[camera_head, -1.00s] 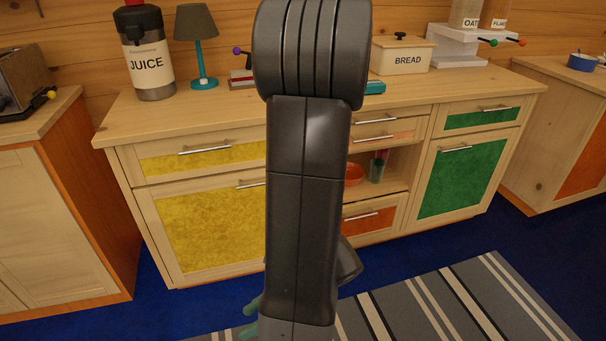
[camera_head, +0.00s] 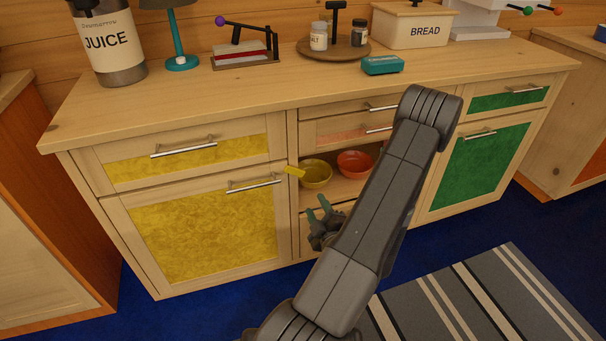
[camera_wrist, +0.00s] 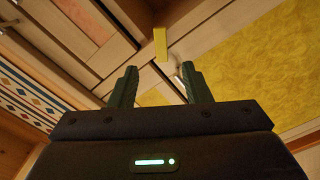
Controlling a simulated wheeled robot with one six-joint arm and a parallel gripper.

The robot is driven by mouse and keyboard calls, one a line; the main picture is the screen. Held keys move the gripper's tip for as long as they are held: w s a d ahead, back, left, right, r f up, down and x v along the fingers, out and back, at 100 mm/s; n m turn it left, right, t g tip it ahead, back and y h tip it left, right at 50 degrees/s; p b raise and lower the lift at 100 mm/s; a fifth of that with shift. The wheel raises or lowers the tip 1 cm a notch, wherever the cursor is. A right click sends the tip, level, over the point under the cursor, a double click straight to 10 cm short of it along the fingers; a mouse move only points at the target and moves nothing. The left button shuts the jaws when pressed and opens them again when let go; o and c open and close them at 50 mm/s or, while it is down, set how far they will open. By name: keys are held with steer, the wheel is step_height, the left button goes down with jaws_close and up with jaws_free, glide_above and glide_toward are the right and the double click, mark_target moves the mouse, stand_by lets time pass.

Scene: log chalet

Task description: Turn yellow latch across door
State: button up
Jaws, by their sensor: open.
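The yellow latch (camera_head: 294,171) is a small bar on the upright between the yellow cupboard door (camera_head: 210,235) and the open shelf. In the head view it lies nearly level, tilted slightly, and its left end is close to the door's edge. In the wrist view the latch (camera_wrist: 160,44) shows just beyond my fingertips, with the yellow door (camera_wrist: 255,70) to its right. My gripper (camera_head: 318,208) is open and empty, in front of the cabinet a little below and right of the latch. Its green fingers (camera_wrist: 160,82) stand apart and do not touch the latch.
The door's bar handle (camera_head: 254,186) sticks out left of the latch. The open shelf holds a yellow bowl (camera_head: 316,174) and a red bowl (camera_head: 354,163). Drawer handles (camera_head: 183,147) jut out above. A striped rug (camera_head: 470,300) lies on the floor.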

mark_target(300, 172)
steer(key=b+x, duration=0.1)
steer(key=x, duration=1.2)
steer(key=shift+w+a, duration=0.2)
jaws_close()
steer(key=shift+n, duration=0.3)
steer(key=n+b, duration=0.1)
steer(key=n, duration=0.2)
steer(key=shift+d+r, duration=0.1)
steer(key=shift+r, duration=0.05)
steer(key=shift+r+n+b, duration=0.2)
steer(key=shift+n+b, duration=0.35)
steer(key=shift+n, duration=0.95)
